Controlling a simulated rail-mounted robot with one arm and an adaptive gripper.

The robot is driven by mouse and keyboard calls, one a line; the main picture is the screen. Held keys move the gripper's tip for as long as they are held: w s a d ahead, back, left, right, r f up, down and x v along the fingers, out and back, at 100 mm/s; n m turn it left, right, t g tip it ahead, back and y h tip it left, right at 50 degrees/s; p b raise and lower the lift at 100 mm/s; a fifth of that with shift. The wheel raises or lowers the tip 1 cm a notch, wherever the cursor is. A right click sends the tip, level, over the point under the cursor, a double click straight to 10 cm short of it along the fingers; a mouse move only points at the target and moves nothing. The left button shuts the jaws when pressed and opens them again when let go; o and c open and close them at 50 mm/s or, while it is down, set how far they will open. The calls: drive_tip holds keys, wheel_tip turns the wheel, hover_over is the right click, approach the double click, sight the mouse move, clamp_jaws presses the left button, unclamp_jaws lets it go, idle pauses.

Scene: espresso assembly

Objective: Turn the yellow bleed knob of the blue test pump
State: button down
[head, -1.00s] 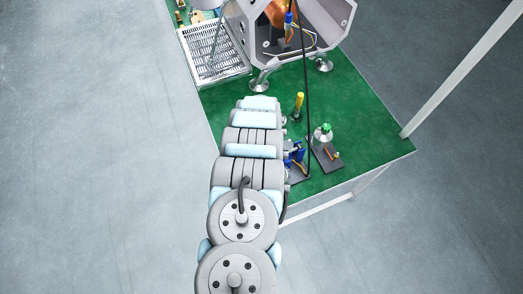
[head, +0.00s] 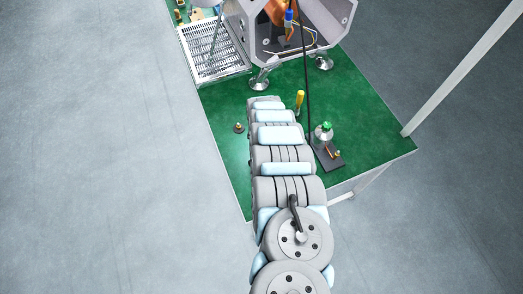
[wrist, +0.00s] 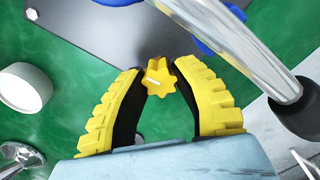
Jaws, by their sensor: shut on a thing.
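In the wrist view the yellow star-shaped bleed knob (wrist: 158,77) sits between the tips of my gripper's yellow fingers (wrist: 158,72). My gripper is shut on it, with the fingertips at its left and right sides. Blue parts of the test pump (wrist: 210,32) show beyond the right finger and at the top edge. A dark grey plate (wrist: 88,32) lies beyond the knob. In the head view my arm hides the pump, the knob and my gripper.
A shiny rod (wrist: 245,50) with a black end crosses close to the right finger. A white round piece (wrist: 25,88) lies left. In the head view a yellow-handled tool (head: 300,98) and a green-topped vessel (head: 323,133) stand right of my arm; the machine (head: 335,15) is behind.

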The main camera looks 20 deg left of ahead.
drive_tip(key=n+b, duration=0.2)
drive_tip(key=n, duration=0.3)
drive_tip(key=shift+f+n, duration=0.1)
drive_tip(key=shift+n, duration=0.2)
drive_tip(key=n+b, duration=0.1)
drive_tip(key=n, duration=0.4)
drive_tip(key=shift+n, duration=0.3)
drive_tip(key=c, duration=0.7)
unclamp_jaws()
drive_tip(key=shift+c, duration=0.2)
